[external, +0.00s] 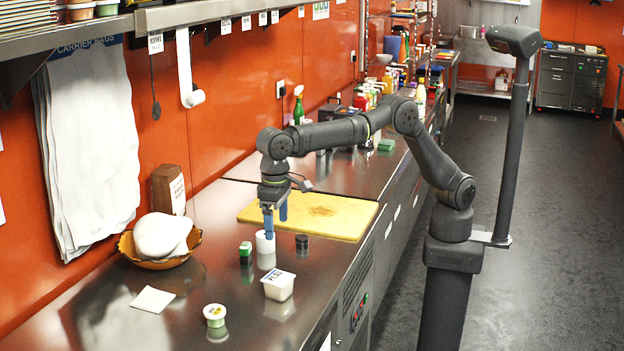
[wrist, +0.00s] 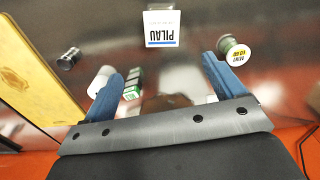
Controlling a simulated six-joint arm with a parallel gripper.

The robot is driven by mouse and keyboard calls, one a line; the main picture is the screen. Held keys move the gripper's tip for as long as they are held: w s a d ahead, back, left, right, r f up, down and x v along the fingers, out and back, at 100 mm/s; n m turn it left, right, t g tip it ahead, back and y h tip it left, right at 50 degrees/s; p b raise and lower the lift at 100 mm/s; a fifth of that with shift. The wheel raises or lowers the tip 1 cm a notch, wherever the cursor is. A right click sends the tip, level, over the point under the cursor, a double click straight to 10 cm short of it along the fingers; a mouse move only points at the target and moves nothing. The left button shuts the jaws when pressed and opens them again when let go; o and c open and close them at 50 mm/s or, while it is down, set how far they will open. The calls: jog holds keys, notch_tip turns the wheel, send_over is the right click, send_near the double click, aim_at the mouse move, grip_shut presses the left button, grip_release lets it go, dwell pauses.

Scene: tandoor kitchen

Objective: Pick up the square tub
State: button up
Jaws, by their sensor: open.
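The square tub (external: 278,287) is white with a flat lid and stands upright on the steel counter, towards its front edge. In the wrist view the tub (wrist: 162,27), its lid reading PILAU, lies at the top middle, ahead of the fingertips. My gripper (external: 276,222) has blue fingers, apart and empty, pointing down above the counter, farther back than the tub. In the wrist view my gripper (wrist: 163,66) shows a wide gap between its fingers. The fingers do not touch the tub.
A white cylinder (external: 265,243) is close by one finger. A dark jar (external: 302,241), a green box (external: 246,249) and a round mint pot (external: 214,313) stand around the tub. A yellow board (external: 310,214) lies behind. A basket (external: 154,262) and white square (external: 152,300) are left.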

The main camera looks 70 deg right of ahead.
jog(key=f+n, duration=0.1)
jog(key=n, duration=1.4)
send_near(278, 277)
jog(key=f, duration=0.7)
jog(key=shift+s+a+f, duration=0.1)
jog(key=shift+a+f, duration=0.05)
jog(key=shift+a, duration=0.05)
jog(key=shift+d+f, duration=0.15)
jog(key=shift+f, duration=2.45)
jog(key=c, duration=1.1)
jog(key=shift+r, duration=0.1)
